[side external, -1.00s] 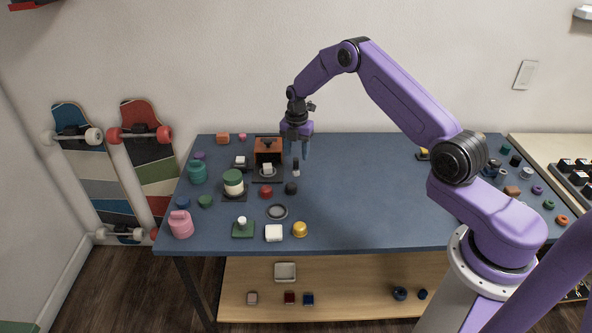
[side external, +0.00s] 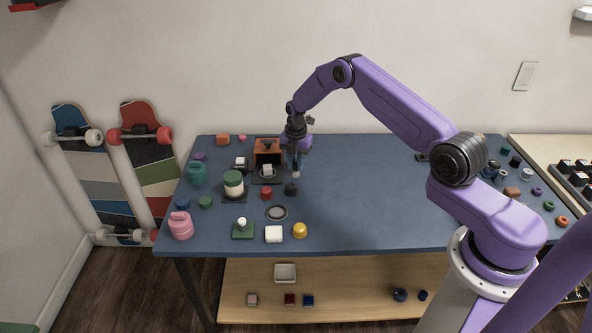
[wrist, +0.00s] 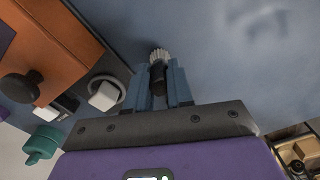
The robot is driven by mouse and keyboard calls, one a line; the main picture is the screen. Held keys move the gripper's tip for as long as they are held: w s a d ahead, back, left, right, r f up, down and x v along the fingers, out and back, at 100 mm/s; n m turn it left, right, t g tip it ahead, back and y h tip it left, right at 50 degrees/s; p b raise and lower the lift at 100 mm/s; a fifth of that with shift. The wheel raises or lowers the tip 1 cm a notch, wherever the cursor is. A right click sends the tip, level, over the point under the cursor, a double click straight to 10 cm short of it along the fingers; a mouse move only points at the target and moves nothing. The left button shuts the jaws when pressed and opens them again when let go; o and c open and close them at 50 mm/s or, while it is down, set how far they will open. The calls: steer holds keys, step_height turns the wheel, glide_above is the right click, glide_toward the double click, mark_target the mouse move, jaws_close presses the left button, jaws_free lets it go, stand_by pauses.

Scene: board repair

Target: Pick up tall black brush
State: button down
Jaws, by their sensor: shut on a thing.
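The tall black brush (side external: 296,174) is at the back middle of the blue table, right of the wooden box. In the side view only its pale lower end shows clearly under my fingers. In the wrist view the brush (wrist: 158,72) has a black body and a ribbed pale end, and it sits between my two blue fingers. My gripper (side external: 297,163) points down and is shut on the brush; it also shows in the wrist view (wrist: 160,88). I cannot tell whether the brush touches the table.
Left of the gripper is an orange-brown wooden box (side external: 267,148) with a black knob. A black knob-like piece (side external: 291,189) and a red one (side external: 266,193) are close in front. A grey ring (side external: 277,212) lies nearer the front edge. The table right of the gripper is largely clear.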

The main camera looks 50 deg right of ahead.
steer(key=shift+r, duration=0.55)
step_height(320, 180, up, 2)
steer(key=shift+r, duration=0.2)
steer(key=s+a+r, duration=0.2)
steer(key=s+r, duration=0.7)
steer(key=s, duration=0.4)
steer(key=shift+s+a+r, duration=0.25)
steer(key=shift+s+a, duration=0.05)
steer(key=shift+s, duration=0.1)
stand_by(0.9)
